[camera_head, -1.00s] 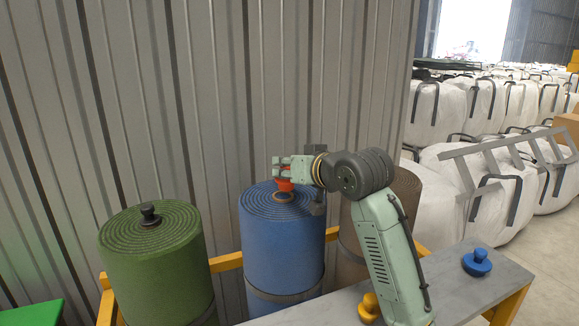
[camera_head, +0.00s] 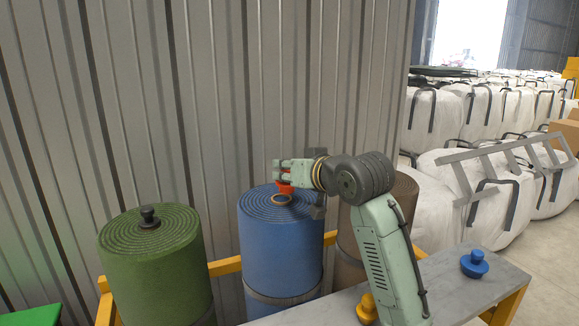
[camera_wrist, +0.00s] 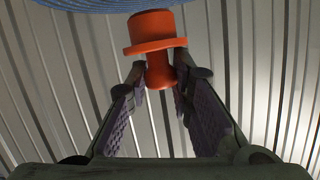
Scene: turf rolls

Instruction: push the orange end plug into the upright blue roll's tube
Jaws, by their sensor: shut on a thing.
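My gripper (camera_head: 280,173) is just above that roll and shut on the orange end plug (camera_head: 285,187). The plug hangs below the fingers, over or very near the tube mouth; a small gap seems to show. In the wrist view, my fingers (camera_wrist: 161,80) grip the stem of the plug (camera_wrist: 152,32). Its flange and wide end point away from me, toward the blue roll's top (camera_wrist: 80,4).
A green roll (camera_head: 158,265) with a black plug (camera_head: 149,216) stands left. A brown roll (camera_head: 349,240) stands right, partly behind my arm. A grey bench (camera_head: 440,275) carries a blue plug (camera_head: 474,263) and a yellow plug (camera_head: 367,308). A corrugated wall (camera_head: 200,100) is close behind.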

